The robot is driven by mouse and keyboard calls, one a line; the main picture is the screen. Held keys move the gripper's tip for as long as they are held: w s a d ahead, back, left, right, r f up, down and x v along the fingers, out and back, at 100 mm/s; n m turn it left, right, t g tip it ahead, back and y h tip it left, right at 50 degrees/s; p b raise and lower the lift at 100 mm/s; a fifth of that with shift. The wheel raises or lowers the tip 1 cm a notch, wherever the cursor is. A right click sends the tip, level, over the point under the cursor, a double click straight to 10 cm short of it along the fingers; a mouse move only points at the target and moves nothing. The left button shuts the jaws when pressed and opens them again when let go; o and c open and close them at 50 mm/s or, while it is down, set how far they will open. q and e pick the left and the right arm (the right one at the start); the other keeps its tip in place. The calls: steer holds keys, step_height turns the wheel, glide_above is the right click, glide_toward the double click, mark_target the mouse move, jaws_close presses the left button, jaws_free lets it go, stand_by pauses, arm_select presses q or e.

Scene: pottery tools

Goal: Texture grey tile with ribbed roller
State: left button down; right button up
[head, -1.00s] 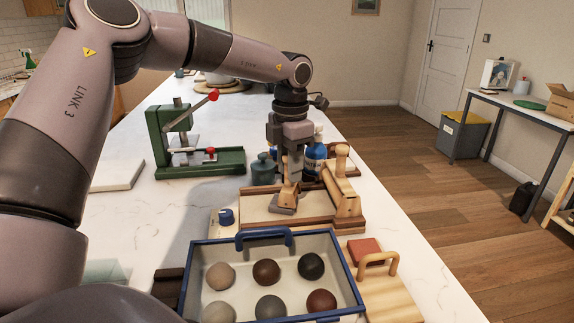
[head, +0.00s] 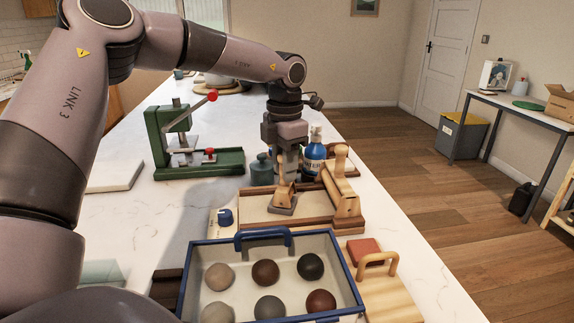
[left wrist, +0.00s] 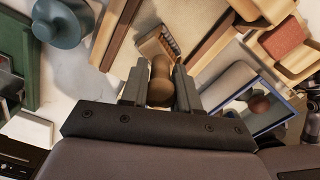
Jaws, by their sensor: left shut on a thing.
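My left gripper (head: 285,166) points down over the wooden board (head: 318,199) in the middle of the table. My right gripper is not in view.
A blue-rimmed tray (head: 349,274) with several clay balls stands in front of the board. A green press (head: 197,163), a teal jar (head: 262,171) and a blue bottle (head: 315,152) stand behind. The table's left is mostly clear.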

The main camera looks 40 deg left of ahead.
arm_select(q)
steer(key=shift+s+a+f, duration=0.1)
steer(key=shift+a, duration=0.05)
steer(key=shift+s+a, duration=0.2)
steer(key=shift+a, duration=0.25)
stand_by(0.4)
steer(key=shift+s+a, duration=0.3)
steer(key=shift+a, duration=0.05)
stand_by(0.3)
steer(key=shift+w+d, duration=0.35)
steer(key=shift+d, duration=0.2)
steer(key=shift+w+d+b, duration=0.3)
steer(key=shift+d+b, duration=0.05)
steer(key=shift+d, duration=0.15)
stand_by(0.4)
